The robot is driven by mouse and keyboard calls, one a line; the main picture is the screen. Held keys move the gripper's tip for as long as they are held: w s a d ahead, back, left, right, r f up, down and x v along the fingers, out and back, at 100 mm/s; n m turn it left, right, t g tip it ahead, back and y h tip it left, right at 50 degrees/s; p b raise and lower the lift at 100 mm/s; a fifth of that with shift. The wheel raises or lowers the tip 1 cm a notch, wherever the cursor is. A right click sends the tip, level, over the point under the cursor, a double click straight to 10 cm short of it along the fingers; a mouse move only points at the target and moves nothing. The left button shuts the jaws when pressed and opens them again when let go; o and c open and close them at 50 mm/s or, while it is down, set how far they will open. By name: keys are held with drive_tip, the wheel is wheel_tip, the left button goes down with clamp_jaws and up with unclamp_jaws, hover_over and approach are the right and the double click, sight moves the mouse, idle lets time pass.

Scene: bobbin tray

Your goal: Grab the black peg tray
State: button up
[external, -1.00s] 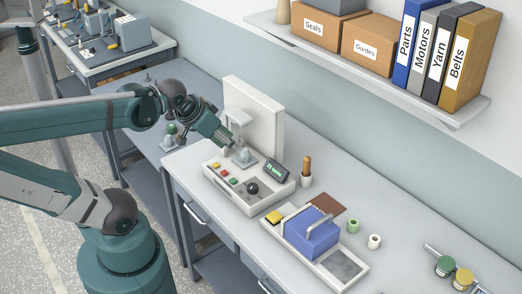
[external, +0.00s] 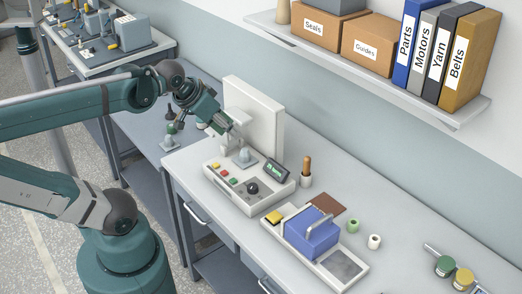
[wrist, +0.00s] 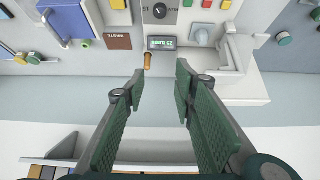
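I cannot make out a black peg tray for certain in either view. My gripper (external: 230,127) is raised beside the upright white panel of the winding machine (external: 248,184). In the wrist view my gripper (wrist: 160,88) has its two green fingers apart, with nothing between them. The machine's dark display (wrist: 163,43) shows just beyond the fingertips. A blue box with a grey handle (external: 310,236) sits on a pale tray (external: 346,264) to the right of the machine; neither is black.
A shelf (external: 440,108) with boxes and binders hangs above. A side bench (external: 190,100) behind my arm carries small items.

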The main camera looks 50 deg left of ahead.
drive_tip(key=w+a+r+n+g+y, duration=0.1)
drive_tip(key=w+a+r+n, duration=0.1)
drive_tip(key=w+a+r, duration=0.35)
drive_tip(key=w+a+r+n+g, duration=0.1)
drive_tip(key=w+a+r+n, duration=0.1)
drive_tip(key=w+a, duration=0.65)
drive_tip(key=w+a+r+n+g+y, duration=0.15)
drive_tip(key=w+a+r, duration=0.3)
drive_tip(key=a, duration=0.55)
drive_tip(key=w+a+f+n+g+h, duration=0.1)
drive_tip(key=w+a+n, duration=0.2)
drive_tip(key=a, duration=1.3)
drive_tip(key=w+a+f+n+g, duration=0.1)
drive_tip(key=w+a+f+n, duration=0.2)
drive_tip(key=a, duration=1.3)
drive_tip(key=s+a+f+n+g+h, duration=0.1)
drive_tip(key=s+a+f, duration=0.15)
drive_tip(key=a, duration=0.55)
drive_tip(key=s+a+f+n, duration=0.1)
drive_tip(key=s+a+f, duration=0.15)
drive_tip(key=a, duration=0.65)
drive_tip(key=s+a+f+n+g+h, duration=0.1)
drive_tip(key=a+f, duration=0.3)
drive_tip(key=a, duration=0.4)
drive_tip(key=shift+t+y, duration=0.25)
wheel_tip(320, 180, down, 30)
drive_tip(key=shift+r+b, duration=0.1)
drive_tip(key=shift+b, duration=0.35)
drive_tip(key=shift+f, duration=0.2)
